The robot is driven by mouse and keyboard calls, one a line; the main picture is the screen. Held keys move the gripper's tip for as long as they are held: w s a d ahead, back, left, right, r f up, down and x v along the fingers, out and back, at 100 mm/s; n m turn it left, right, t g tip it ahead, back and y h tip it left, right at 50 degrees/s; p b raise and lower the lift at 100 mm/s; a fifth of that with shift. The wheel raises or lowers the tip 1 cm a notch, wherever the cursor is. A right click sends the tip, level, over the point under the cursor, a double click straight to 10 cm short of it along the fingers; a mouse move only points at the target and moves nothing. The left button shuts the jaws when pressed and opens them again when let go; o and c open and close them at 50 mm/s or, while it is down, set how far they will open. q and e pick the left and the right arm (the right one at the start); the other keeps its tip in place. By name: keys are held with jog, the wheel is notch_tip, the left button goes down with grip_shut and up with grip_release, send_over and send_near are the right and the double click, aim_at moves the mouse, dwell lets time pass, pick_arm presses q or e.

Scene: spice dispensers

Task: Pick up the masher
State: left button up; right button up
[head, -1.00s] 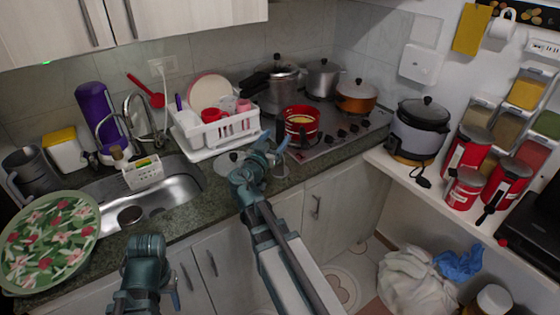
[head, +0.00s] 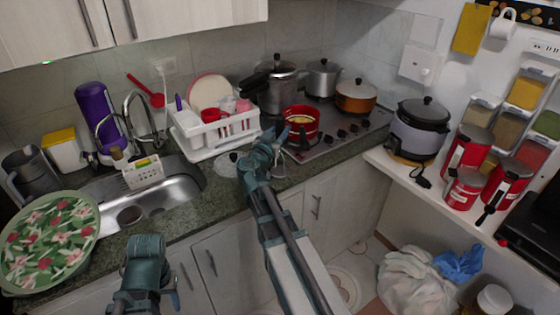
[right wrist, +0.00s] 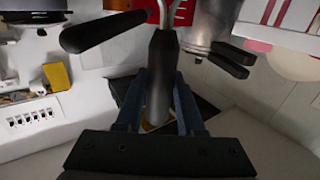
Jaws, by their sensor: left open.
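The masher's dark grey handle (right wrist: 161,85) lies between the two blue fingers of my right gripper (right wrist: 162,90) in the right wrist view. The fingertips appear to press on both sides of the handle, and a metal stem leads away from it at the top. In the head view my right gripper (head: 277,134) is over the counter edge, just left of the red pot. Thin metal wires, probably the masher's head (head: 301,150), show beside it; the handle is hard to make out there. My left gripper (head: 146,246) is low, in front of the sink cabinet, empty.
The red pot (head: 301,119) stands very close to my right gripper. A white dish rack (head: 216,137) is behind it, with the steel sink (head: 165,188) to the left. Several pots stand on the stove behind. A rice cooker (head: 420,128) is at right.

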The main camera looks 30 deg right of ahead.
grip_shut()
dwell(1.0)
